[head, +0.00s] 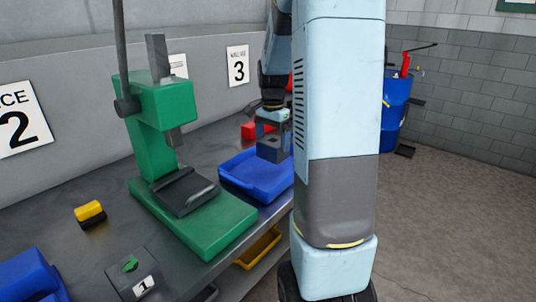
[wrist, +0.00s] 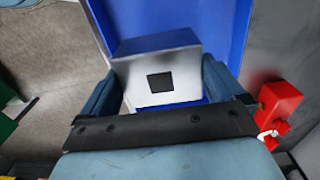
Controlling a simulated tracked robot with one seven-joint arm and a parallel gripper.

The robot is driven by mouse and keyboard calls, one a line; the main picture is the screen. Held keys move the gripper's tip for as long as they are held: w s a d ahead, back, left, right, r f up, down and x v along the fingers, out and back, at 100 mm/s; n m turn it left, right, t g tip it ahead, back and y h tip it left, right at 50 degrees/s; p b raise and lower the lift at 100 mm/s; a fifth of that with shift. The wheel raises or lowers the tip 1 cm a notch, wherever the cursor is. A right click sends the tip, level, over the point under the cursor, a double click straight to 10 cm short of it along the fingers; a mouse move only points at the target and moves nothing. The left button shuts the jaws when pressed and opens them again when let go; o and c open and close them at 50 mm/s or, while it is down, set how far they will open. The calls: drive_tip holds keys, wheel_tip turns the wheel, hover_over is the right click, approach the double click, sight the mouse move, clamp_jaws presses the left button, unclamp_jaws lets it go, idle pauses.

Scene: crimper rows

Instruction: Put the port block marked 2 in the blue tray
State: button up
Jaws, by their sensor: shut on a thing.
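My gripper (head: 271,136) is shut on a grey metal port block (head: 270,149) over the blue tray (head: 240,187). In the wrist view the block (wrist: 165,62) sits between the two fingers of my gripper (wrist: 163,90); a dark square shows on its face. No number can be read on it. The wrist view shows the tray's blue wall and floor (wrist: 228,30) behind the block. The block appears above the tray; I cannot tell whether it touches the floor.
A green press (head: 160,110) stands left of the tray on the grey bench. A block marked 1 (head: 130,278) and a yellow-black item (head: 90,213) lie nearer. A red item (head: 250,130) sits beyond the tray. A yellow bin (head: 258,248) is below the bench edge.

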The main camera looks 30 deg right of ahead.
sight(270, 152)
drive_tip(key=shift+w+d+f, duration=0.25)
drive_tip(key=shift+w+f, duration=0.55)
drive_tip(key=shift+f, duration=0.15)
drive_tip(key=shift+w+d+f, duration=0.25)
drive_tip(key=shift+w+f, duration=0.5)
drive_tip(key=shift+f, duration=1.75)
drive_tip(key=o, duration=1.1)
